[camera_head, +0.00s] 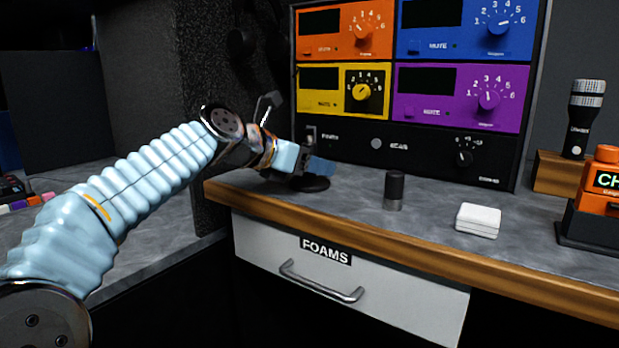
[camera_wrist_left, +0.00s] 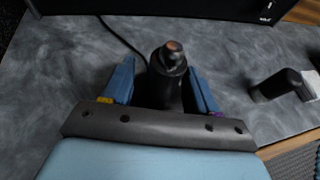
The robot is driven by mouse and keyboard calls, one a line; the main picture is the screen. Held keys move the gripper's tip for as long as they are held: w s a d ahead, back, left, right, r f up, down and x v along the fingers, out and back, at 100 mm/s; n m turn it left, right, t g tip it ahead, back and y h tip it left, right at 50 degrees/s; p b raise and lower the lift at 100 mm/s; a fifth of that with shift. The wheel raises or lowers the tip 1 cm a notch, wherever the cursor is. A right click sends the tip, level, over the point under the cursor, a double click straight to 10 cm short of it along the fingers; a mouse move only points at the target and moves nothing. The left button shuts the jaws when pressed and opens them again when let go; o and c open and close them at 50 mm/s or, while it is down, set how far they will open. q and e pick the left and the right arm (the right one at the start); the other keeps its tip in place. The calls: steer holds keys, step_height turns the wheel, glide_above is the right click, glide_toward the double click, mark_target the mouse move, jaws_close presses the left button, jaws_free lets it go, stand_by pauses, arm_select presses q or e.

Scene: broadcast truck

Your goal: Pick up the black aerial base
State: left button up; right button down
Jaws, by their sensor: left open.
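The black aerial base (camera_head: 310,184) stands on the worktop near its left end, in front of the rack panel. In the head view my left gripper (camera_head: 318,167) covers most of it, and only its round black foot shows. In the left wrist view the aerial base (camera_wrist_left: 165,70) is upright, with a copper-coloured spot on top. My left gripper (camera_wrist_left: 160,68) is open, with one blue finger on each side of the base. Gaps show between the fingers and the base. My right gripper is not in view.
A small black cylinder (camera_head: 394,188) stands right of the aerial base, and a white block (camera_head: 478,220) lies farther right. A microphone (camera_head: 580,120) and an orange pack (camera_head: 600,185) are at the right. The FOAMS drawer (camera_head: 350,280) is shut below. A dark cable (camera_wrist_left: 118,38) runs behind the base.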

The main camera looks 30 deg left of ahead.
mark_target(307, 140)
arm_select(q)
jaws_close()
steer(key=shift+r, duration=0.1)
stand_by(0.3)
step_height(307, 140, up, 4)
steer(key=shift+s+r+p, duration=0.1)
steer(key=shift+s+p, duration=0.05)
steer(key=shift+p, duration=1.1)
steer(key=s+d+r+p, duration=0.1)
steer(key=s+d+r, duration=0.1)
steer(key=s+r, duration=0.2)
steer(key=s+d+r+p, duration=0.1)
steer(key=s+d+r, duration=0.2)
steer(key=s, duration=0.6)
steer(key=shift+r, duration=0.85)
